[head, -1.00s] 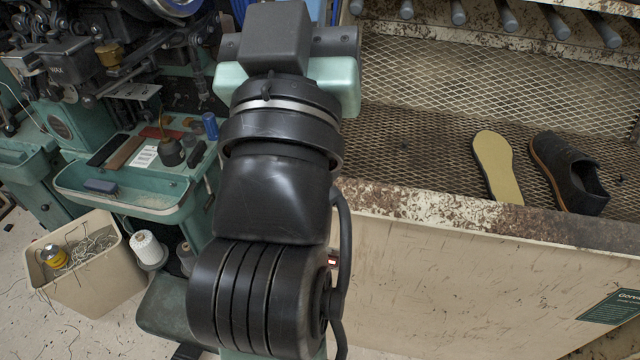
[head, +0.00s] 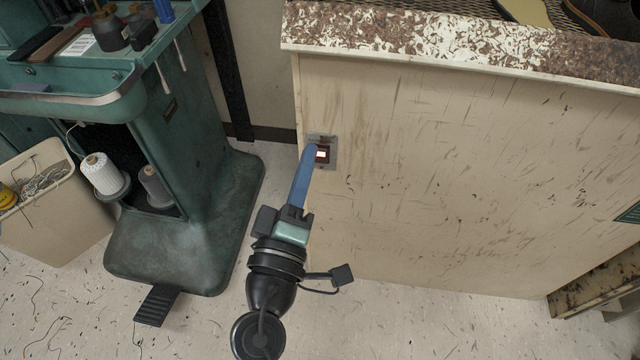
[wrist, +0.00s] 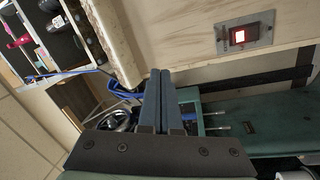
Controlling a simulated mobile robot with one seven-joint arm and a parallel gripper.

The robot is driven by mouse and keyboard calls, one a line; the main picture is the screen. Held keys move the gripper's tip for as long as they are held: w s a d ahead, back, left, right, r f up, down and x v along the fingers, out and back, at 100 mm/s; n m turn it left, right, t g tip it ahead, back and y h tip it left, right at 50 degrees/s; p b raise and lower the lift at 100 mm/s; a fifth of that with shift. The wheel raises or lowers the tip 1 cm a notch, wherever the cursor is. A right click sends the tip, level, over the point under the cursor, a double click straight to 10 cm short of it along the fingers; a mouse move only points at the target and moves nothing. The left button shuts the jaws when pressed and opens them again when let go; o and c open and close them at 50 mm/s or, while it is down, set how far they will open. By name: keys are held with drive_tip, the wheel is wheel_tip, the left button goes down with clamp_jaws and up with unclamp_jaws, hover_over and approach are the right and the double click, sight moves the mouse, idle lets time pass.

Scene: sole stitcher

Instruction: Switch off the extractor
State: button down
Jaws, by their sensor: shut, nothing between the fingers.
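A small rocker switch (head: 322,155) on a metal plate sits on the left end of the cream bench front panel (head: 450,150). It has a red surround and its middle glows bright white. My gripper (head: 311,148) has long blue fingers pressed together with nothing between them. In the head view the fingertips overlap the left edge of the plate. In the wrist view the lit switch (wrist: 240,37) is up and right of the fingertips (wrist: 160,74), with a gap in the picture. I cannot tell how far the tips are from the panel.
A green machine pedestal (head: 190,200) with thread spools (head: 103,174) stands left of the bench. A beige bin (head: 50,220) is at far left and a black pedal (head: 157,304) is on the floor. The floor between pedestal and bench is open.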

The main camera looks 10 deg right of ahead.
drive_tip(key=s+f+n+b, duration=0.1)
drive_tip(key=f+n+b, duration=0.1)
drive_tip(key=f, duration=0.5)
drive_tip(key=s+f+n+y+b, duration=0.1)
drive_tip(key=s+f+n+b, duration=0.1)
drive_tip(key=f, duration=0.6)
drive_tip(key=shift+s+a+n+b, duration=0.2)
drive_tip(key=shift+a+n+b, duration=0.2)
drive_tip(key=shift+n+b, duration=0.25)
drive_tip(key=shift+w+r, duration=0.1)
approach(323, 154)
drive_tip(key=x, duration=0.7)
